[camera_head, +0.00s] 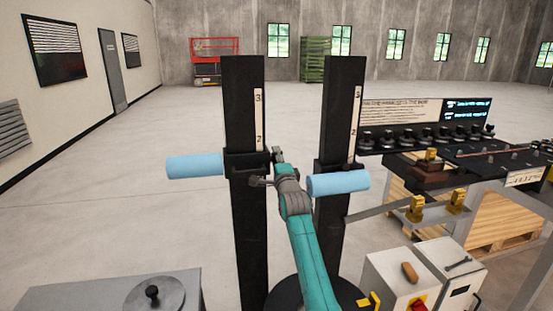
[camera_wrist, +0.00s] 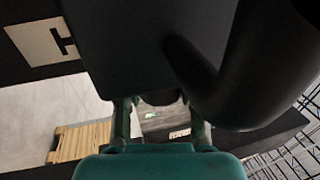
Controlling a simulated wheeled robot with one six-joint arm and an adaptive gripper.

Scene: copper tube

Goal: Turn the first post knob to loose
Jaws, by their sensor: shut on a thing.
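Two black upright posts stand side by side in the head view, a left post (camera_head: 246,230) and a right post (camera_head: 335,230). Each has a dark carriage and a light blue roller; the left roller (camera_head: 195,165) points left and the right roller (camera_head: 338,183) is at the right post. My gripper (camera_head: 268,168) is at the right side of the left post's carriage (camera_head: 240,168). In the wrist view its fingers (camera_wrist: 161,122) sit either side of a dark rounded knob (camera_wrist: 160,97) and are shut on it. Most of the knob is hidden.
A grey bench with a round disc (camera_head: 155,295) is at the lower left. A white control box (camera_head: 392,280) is at the lower right. A dark rack with several knobs (camera_head: 425,138) and a fixture table stand at the right. Floor at left is clear.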

